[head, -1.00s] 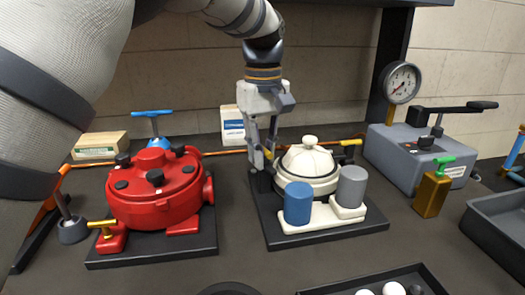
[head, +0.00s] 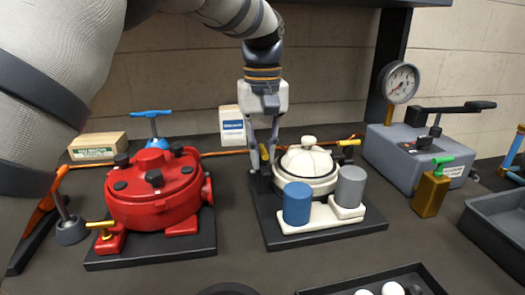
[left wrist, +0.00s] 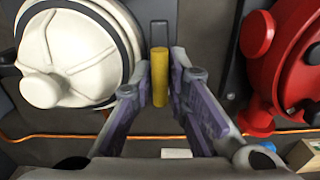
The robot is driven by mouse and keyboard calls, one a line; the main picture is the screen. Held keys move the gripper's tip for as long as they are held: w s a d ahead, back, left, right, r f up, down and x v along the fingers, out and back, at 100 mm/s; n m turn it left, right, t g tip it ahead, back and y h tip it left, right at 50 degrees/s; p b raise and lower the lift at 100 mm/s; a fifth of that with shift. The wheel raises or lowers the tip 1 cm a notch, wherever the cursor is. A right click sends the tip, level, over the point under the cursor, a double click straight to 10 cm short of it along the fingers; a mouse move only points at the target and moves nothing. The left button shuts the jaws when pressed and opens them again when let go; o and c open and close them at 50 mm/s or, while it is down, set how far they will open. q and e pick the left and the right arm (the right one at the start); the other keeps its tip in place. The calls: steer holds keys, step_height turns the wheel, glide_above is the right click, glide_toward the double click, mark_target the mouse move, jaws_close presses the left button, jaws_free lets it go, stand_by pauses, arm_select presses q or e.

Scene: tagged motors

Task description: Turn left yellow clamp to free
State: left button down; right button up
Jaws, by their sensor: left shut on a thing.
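The left yellow clamp (head: 263,153) is a small yellow bar at the left side of the white domed pot (head: 308,165). In the left wrist view the clamp (left wrist: 160,80) stands between my fingers, beside the white pot (left wrist: 75,55). My left gripper (head: 265,163) reaches down from above, and its fingers (left wrist: 160,76) are shut on the clamp. The fingers partly hide the clamp in the head view. The right yellow clamp (head: 349,143) is on the pot's other side. My right gripper is not in view.
A red round housing (head: 155,190) stands left of the pot. A blue cylinder (head: 297,204) and a grey cylinder (head: 350,187) stand in front of it. A grey gauge box (head: 400,150) is at the right. A dark tray (head: 340,288) lies at the front edge.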

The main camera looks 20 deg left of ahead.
mark_target(262, 147)
arm_select(q)
steer(key=c, duration=1.6)
jaws_free()
steer(key=shift+o, duration=0.2)
step_height(262, 147, up, 12)
